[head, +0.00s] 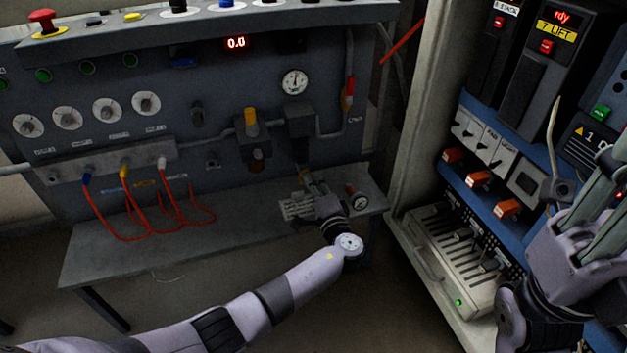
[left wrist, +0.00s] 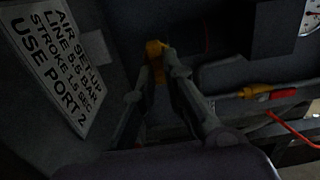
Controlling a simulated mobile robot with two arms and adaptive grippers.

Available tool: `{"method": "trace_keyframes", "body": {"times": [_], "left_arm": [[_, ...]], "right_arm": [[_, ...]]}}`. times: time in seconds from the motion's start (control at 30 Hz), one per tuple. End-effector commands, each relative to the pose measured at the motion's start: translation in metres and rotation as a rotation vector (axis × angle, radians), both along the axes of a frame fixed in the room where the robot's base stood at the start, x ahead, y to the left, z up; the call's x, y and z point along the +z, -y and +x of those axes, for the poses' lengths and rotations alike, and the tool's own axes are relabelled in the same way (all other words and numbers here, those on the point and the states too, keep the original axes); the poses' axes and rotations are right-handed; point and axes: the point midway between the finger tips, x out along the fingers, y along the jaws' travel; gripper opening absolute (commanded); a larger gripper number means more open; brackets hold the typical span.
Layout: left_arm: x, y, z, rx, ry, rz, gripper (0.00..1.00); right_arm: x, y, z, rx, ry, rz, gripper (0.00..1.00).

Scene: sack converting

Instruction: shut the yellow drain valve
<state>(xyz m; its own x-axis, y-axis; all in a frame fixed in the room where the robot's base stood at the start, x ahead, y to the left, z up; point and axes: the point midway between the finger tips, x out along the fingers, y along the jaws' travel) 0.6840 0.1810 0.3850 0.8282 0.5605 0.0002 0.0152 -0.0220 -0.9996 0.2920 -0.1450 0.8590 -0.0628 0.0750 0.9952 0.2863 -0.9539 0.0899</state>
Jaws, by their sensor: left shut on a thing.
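The yellow drain valve (left wrist: 155,50) shows in the left wrist view as a small yellow piece between the tips of my left gripper (left wrist: 162,62). The fingers are shut on it and cover much of it. In the head view my left gripper (head: 308,180) reaches in over the bench, below the dark block on the panel. The valve is mostly hidden there, and its handle angle cannot be told. My right gripper (head: 601,172) is at the right edge by the rack, partly cut off. Whether it is open or shut cannot be told.
A white sign (left wrist: 55,65) stands left of my left gripper. Red hoses (head: 165,205) hang at the left. The blue-shelved rack (head: 475,195) is close to my right arm.

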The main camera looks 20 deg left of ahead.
Motion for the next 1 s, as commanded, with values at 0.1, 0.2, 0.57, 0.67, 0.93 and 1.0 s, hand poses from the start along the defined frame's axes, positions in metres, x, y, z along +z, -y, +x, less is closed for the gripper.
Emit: {"method": "trace_keyframes", "body": {"times": [0.1, 0.2, 0.57, 0.67, 0.93, 1.0], "left_arm": [[0.0002, 0.0012, 0.0004, -0.003, -0.015, 0.020, 0.00], [-0.0001, 0.0012, 0.0005, -0.003, -0.021, 0.030, 0.00], [-0.0004, 0.0015, 0.0005, -0.004, -0.024, 0.036, 0.00], [-0.0004, 0.0016, 0.0006, -0.005, -0.024, 0.036, 0.13], [-0.0004, 0.0008, 0.0003, -0.002, -0.023, 0.035, 0.31], [-0.0004, 0.0006, 0.0003, -0.002, -0.023, 0.035, 0.31]], "right_arm": [[-0.0004, 0.0001, 0.0004, 0.001, -0.004, 0.001, 0.31], [-0.0013, 0.0003, 0.0005, 0.001, -0.007, 0.001, 0.31], [-0.0022, 0.0003, 0.0006, 0.001, -0.009, 0.001, 0.31], [-0.0022, 0.0003, 0.0008, 0.001, -0.009, 0.001, 0.31], [-0.0022, 0.0001, 0.0013, 0.001, -0.011, 0.001, 0.31], [-0.0021, 0.0001, 0.0013, 0.001, -0.011, 0.001, 0.31]]}}
